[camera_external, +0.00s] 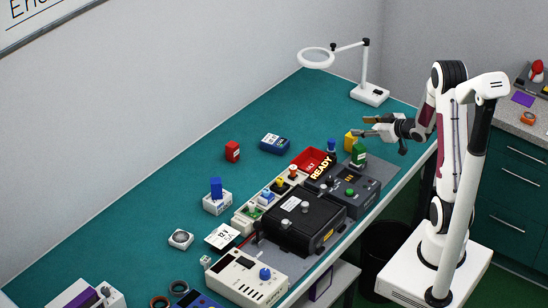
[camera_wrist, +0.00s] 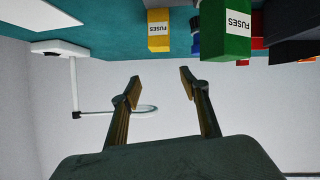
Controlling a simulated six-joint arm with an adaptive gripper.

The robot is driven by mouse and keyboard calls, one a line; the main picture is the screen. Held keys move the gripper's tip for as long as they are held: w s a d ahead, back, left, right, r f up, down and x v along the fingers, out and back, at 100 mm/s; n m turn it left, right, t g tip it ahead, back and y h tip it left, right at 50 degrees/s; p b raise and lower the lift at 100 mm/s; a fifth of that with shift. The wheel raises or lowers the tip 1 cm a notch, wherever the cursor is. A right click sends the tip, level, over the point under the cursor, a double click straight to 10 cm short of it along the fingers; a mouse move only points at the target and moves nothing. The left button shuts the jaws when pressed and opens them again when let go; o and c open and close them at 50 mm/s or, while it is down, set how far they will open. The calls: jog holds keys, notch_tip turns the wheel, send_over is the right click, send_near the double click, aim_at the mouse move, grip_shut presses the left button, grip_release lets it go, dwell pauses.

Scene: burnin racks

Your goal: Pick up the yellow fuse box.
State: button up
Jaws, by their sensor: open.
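The yellow fuse box (camera_external: 350,142) stands on the green table towards the far right end, beside a green fuse box (camera_external: 358,156). In the wrist view the yellow box (camera_wrist: 158,31) shows upside down near the top, with a white "FUSES" label, and the green box (camera_wrist: 225,36) is to its right. My gripper (camera_external: 369,126) is above the table near the yellow box. In the wrist view its two fingers (camera_wrist: 160,78) are apart, with nothing between them. The yellow box is outside the fingers.
A magnifier lamp (camera_external: 368,94) stands at the far end. A blue object (camera_external: 332,146) and a red tray (camera_external: 312,160) lie close by. A blue box (camera_external: 273,143) and a red box (camera_external: 232,151) are farther left. Black and grey equipment (camera_external: 305,218) fills the front edge.

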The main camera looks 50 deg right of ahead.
aim_at(351, 137)
jog(key=f, duration=0.1)
jog(key=s+f+t, duration=0.1)
jog(key=d+f+y, duration=0.1)
jog(key=shift+s+d+f+t, duration=0.1)
jog(key=shift+s+f+t, duration=0.1)
jog(key=shift+f+t, duration=0.1)
jog(key=shift+s+a+f+m+y, duration=0.2)
jog(key=shift+s+f+m+y, duration=0.15)
jog(key=shift+s+f, duration=0.35)
jog(key=shift+w+f, duration=0.1)
jog(key=shift+w, duration=0.2)
jog(key=shift+x, duration=1.2)
jog(key=shift+r+x, duration=0.2)
jog(key=shift+x, duration=2.35)
jog(key=shift+w, duration=0.1)
jog(key=shift+c, duration=0.5)
jog(key=c, duration=1.1)
